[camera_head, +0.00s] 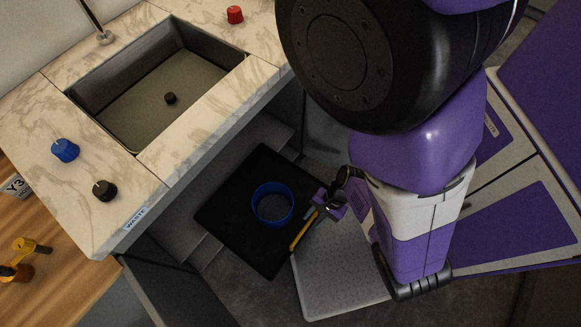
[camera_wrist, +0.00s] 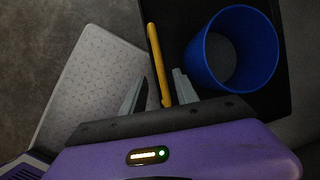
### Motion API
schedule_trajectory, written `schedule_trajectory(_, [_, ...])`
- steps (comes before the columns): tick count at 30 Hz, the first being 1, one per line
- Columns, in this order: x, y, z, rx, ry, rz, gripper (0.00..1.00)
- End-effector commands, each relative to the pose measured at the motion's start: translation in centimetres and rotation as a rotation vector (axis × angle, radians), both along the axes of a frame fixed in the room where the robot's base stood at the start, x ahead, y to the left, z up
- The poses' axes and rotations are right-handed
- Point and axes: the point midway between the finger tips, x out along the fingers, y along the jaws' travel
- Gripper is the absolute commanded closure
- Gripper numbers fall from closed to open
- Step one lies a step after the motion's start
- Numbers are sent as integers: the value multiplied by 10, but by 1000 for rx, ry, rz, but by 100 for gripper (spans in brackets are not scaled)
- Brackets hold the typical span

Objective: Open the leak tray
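The leak tray appears to be the black flat tray (camera_head: 232,225) under the sink counter. A blue round container (camera_head: 272,203) stands on it and also shows in the wrist view (camera_wrist: 232,50). A yellow bar (camera_head: 301,234), which looks like a handle, runs along the black tray's edge. My gripper (camera_head: 322,210) is at one end of this bar. In the wrist view, my gripper's fingers (camera_wrist: 160,76) are apart, with the yellow bar (camera_wrist: 156,55) between them and gaps beside it. Whether a finger touches the bar I cannot tell.
A light grey patterned panel (camera_head: 340,275) lies beside the black tray. The counter (camera_head: 95,225) with a sink (camera_head: 165,95) overhangs at the left. Red (camera_head: 235,15), blue (camera_head: 65,150) and black (camera_head: 104,191) knobs sit on it. Dark cabinet walls flank the tray.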

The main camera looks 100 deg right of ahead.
Motion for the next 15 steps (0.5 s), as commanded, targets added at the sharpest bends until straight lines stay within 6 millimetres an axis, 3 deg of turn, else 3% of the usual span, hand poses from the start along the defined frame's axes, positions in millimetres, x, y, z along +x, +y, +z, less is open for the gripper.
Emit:
schedule_trajectory(6, [-10,-3,22,0,0,0,64])
schedule_trajectory(15, [-11,-3,25,1,-1,-1,64])
